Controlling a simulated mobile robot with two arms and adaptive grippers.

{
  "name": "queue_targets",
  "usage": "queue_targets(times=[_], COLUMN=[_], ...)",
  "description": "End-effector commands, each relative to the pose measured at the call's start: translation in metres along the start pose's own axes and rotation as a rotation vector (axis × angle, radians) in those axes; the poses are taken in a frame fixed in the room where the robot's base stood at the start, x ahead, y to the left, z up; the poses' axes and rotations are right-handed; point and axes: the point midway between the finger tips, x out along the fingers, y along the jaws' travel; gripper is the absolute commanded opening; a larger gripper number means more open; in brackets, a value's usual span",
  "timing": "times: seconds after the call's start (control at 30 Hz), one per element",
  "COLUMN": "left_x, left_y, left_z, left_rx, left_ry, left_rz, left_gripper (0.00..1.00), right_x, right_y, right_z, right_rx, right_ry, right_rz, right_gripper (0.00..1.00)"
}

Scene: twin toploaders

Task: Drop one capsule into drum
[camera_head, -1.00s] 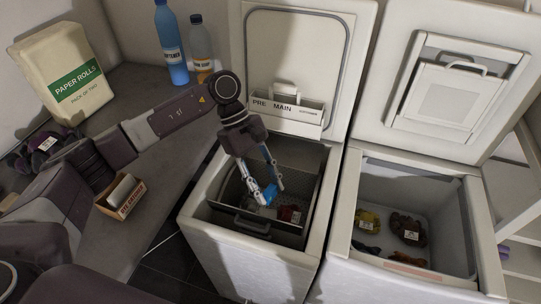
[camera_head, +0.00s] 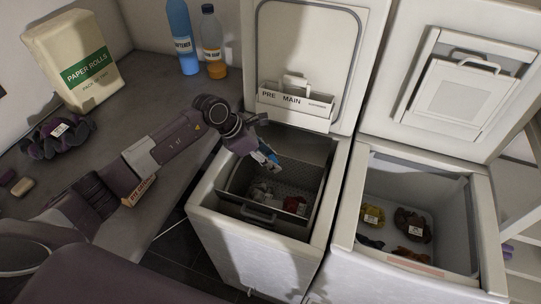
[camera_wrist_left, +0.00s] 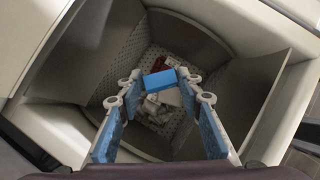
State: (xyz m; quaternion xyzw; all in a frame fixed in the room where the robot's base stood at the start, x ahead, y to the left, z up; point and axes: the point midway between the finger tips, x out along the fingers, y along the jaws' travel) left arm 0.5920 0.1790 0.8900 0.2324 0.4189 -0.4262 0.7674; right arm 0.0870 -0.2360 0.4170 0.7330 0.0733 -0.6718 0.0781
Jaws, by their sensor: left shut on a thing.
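The left top-loader stands open, and its drum (camera_head: 235,178) holds white and grey cloth-like pieces (camera_head: 263,190) and a red piece (camera_head: 294,204). My left gripper (camera_head: 273,163) reaches in from the left over the drum's back part. In the left wrist view, its fingertips close on a small bright blue block (camera_wrist_left: 160,80), which looks like the capsule. The block hangs above the drum's perforated floor, with the load below it. The fingers' own pads are also blue, so the block is hard to pick out in the head view. My right gripper is not in view.
The right top-loader (camera_head: 343,215) is also open, with several dark and coloured bundles inside. On the counter are a paper rolls pack (camera_head: 75,60), a blue bottle (camera_head: 181,35), an orange-based bottle (camera_head: 213,45), a purple bundle (camera_head: 55,135) and a small box (camera_head: 138,192) partly behind my arm.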

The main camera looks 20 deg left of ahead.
Motion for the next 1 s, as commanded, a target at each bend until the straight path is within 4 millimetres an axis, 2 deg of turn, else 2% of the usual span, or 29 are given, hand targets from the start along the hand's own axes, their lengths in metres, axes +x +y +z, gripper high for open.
queue_targets(times=[0.03,0.2,0.53,0.57,0.7,1.0], left_x=[0.009,0.022,0.024,0.024,0.024,0.023], left_y=[0.000,-0.001,0.000,0.000,0.000,0.000], left_z=[-0.006,-0.015,-0.016,-0.016,-0.016,-0.016], left_rx=[-0.001,0.000,0.001,0.001,0.002,0.002], left_ry=[0.000,0.000,0.000,0.000,0.001,0.001], left_rz=[-0.001,-0.002,-0.001,-0.001,-0.001,-0.001], left_gripper=[0.19,0.19,0.19,0.37,0.52,0.54], right_x=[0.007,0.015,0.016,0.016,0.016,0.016], right_y=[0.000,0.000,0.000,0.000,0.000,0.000], right_z=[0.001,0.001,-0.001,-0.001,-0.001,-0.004], right_rx=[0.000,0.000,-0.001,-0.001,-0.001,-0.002], right_ry=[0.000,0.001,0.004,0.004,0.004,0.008], right_rz=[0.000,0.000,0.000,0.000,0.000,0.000], right_gripper=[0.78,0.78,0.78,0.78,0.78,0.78])
